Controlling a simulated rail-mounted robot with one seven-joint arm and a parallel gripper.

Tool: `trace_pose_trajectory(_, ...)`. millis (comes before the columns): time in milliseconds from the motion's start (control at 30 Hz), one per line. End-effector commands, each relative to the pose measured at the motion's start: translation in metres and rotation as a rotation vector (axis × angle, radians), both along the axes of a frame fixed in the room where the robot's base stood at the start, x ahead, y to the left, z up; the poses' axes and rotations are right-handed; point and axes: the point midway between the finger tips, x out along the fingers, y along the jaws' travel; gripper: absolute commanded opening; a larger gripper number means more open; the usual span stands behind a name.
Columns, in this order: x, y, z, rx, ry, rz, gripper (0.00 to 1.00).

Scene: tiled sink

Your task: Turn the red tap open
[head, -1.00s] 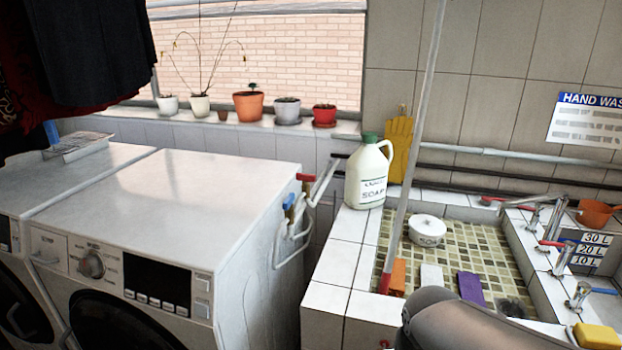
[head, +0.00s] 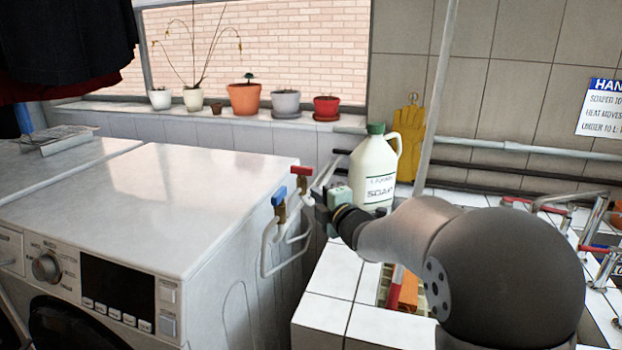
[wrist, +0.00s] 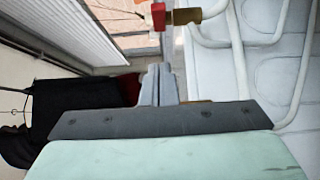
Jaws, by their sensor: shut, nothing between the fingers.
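The red tap (head: 301,170) is a small red handle on a brass valve with white pipes, beside the right side of the washing machine. It also shows in the wrist view (wrist: 158,15) at the top, its brass valve to the right. A blue tap (head: 279,196) stands just left of and nearer than the red one. My gripper (head: 317,196) is just right of and below the red tap in the head view. In the wrist view its fingers (wrist: 158,70) are together and empty, pointing up the picture, with the red handle apart beyond the tips.
The washing machine (head: 150,205) stands to the left. A soap jug (head: 372,170) stands close behind my gripper on the tiled sink edge (head: 325,310). A slanted pole (head: 437,100) rises nearby. More red and blue handles show at the far right.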

Motion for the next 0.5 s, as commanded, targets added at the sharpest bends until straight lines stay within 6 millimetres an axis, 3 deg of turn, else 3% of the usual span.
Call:
trace_pose_trajectory(367, 0.069, 0.042, 0.001, 0.002, 0.003, -0.001, 0.00)
trace_pose_trajectory(500, 0.090, 0.033, 0.001, 0.002, 0.003, -0.004, 0.00)
